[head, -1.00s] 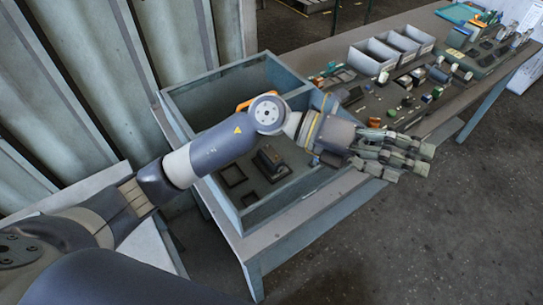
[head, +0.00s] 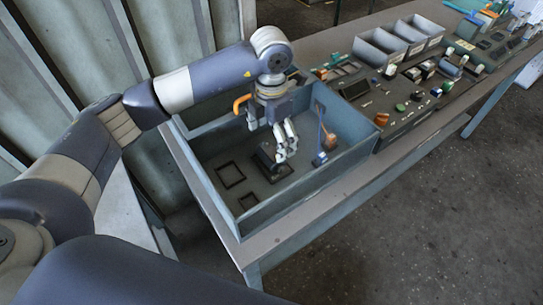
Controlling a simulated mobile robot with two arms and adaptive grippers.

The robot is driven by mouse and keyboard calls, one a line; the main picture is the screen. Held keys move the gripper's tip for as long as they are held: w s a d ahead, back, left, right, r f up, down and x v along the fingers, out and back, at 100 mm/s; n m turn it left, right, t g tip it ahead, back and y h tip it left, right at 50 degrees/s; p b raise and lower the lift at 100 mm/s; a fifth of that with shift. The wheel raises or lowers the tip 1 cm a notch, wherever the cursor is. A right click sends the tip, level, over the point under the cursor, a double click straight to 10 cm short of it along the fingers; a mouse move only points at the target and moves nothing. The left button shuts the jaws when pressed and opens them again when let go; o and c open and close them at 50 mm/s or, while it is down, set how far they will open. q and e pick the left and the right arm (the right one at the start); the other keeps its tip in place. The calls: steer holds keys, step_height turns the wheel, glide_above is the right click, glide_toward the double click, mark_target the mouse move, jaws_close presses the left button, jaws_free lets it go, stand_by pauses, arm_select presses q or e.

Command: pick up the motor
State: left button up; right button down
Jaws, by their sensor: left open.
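My left gripper (head: 286,141) points down into the open grey-blue housing (head: 304,192) on the bench. It is open, its fingers just above or beside a small dark block (head: 268,160) on the housing floor, which may be the motor. I cannot tell whether the fingers touch it. The fingers hide part of the block's right side. My right gripper is not in view.
Square dark outlines (head: 230,175) mark the housing floor left of the block. A blue and orange part (head: 322,157) stands inside at the right. The housing walls surround the gripper. Grey bins (head: 378,48) and several small parts cover the bench to the right.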

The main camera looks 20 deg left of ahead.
mark_target(271, 151)
arm_select(q)
steer(key=shift+w+a+f, duration=0.1)
steer(key=shift+f, duration=0.85)
steer(key=shift+f+p, duration=0.65)
steer(key=shift+p, duration=0.05)
step_height(271, 151, down, 3)
steer(key=shift+f+p, duration=0.2)
steer(key=shift+p, duration=0.5)
steer(key=shift+f, duration=0.35)
steer(key=shift+c, duration=0.8)
steer(key=shift+r, duration=0.1)
steer(key=c, duration=1.1)
